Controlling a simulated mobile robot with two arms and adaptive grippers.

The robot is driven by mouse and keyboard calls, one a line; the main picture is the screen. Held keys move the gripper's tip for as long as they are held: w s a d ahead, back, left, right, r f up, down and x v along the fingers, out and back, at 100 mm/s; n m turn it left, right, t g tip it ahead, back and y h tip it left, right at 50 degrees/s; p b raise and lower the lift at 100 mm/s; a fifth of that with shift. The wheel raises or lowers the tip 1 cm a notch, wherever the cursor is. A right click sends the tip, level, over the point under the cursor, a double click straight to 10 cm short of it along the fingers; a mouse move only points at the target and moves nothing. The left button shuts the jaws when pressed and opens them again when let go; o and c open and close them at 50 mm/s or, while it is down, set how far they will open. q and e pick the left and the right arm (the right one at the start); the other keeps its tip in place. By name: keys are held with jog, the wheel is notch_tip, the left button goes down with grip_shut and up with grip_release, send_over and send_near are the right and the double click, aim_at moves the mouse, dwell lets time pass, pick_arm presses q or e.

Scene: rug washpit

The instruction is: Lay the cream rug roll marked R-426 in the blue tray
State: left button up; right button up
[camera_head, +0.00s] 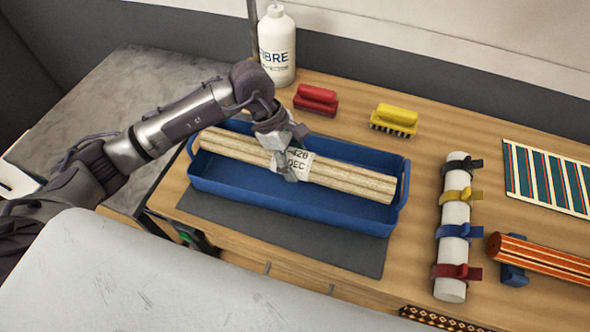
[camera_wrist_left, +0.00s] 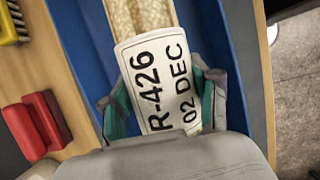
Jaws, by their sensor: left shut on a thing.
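The cream rug roll (camera_head: 345,178) lies lengthwise within the blue tray (camera_head: 290,199), along its length. Its white tag reads R-426 and 02 DEC in the left wrist view (camera_wrist_left: 158,85). My left gripper (camera_head: 291,172) is shut on the roll around its middle, at the tag, with one finger on each side. The fingers hide part of the roll. I cannot tell whether the roll's underside touches the tray floor. My right gripper is not in view.
A white FIBRE bottle (camera_head: 277,48), a red brush (camera_head: 316,99) and a yellow brush (camera_head: 394,120) stand behind the tray. A white roll with coloured straps (camera_head: 454,225), an orange striped roll (camera_head: 540,255) and a striped sample (camera_head: 548,178) lie right. A grey mat (camera_head: 300,238) lies in front.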

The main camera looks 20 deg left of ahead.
aim_at(295, 184)
pick_arm(q)
notch_tip(295, 184, down, 2)
jog(key=shift+f, duration=0.2)
notch_tip(295, 184, down, 3)
jog(key=shift+p, duration=0.6)
jog(key=shift+f, duration=0.4)
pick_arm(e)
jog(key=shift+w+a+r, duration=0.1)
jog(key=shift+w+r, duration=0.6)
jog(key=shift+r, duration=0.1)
pick_arm(q)
jog(key=o, duration=1.6)
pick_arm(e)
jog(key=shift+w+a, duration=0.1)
